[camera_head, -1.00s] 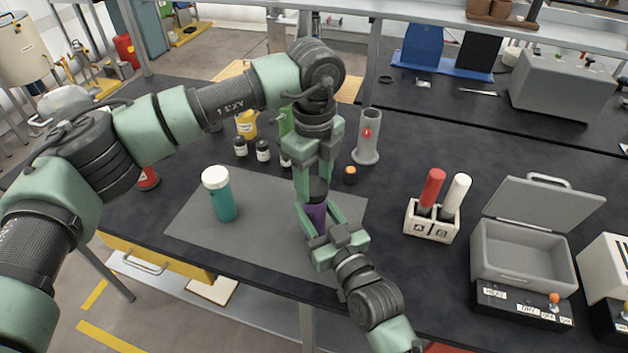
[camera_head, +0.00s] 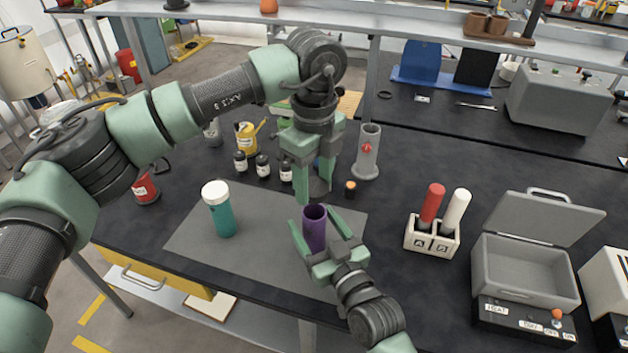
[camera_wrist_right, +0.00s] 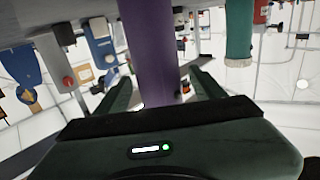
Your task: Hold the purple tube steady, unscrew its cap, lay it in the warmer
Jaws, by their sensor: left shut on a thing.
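The purple tube (camera_head: 314,230) stands upright over the grey mat, its top open. My right gripper (camera_head: 315,225) has its fingers on both sides of the tube's body and appears shut on it. The tube also shows between these fingers in the right wrist view (camera_wrist_right: 150,50). My left gripper (camera_head: 311,178) points down just above the tube. It is shut on the dark cap (camera_head: 318,189), which is apart from the tube's mouth. The grey warmer (camera_head: 525,220) stands at the right with its lid raised; its tray looks empty.
A teal tube with a white cap (camera_head: 219,212) stands on the grey mat (camera_head: 260,255), left of the grippers. A white rack (camera_head: 430,240) holds a red and a white tube. Small bottles (camera_head: 262,167) and a grey cylinder (camera_head: 367,155) stand behind. Table between rack and warmer is clear.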

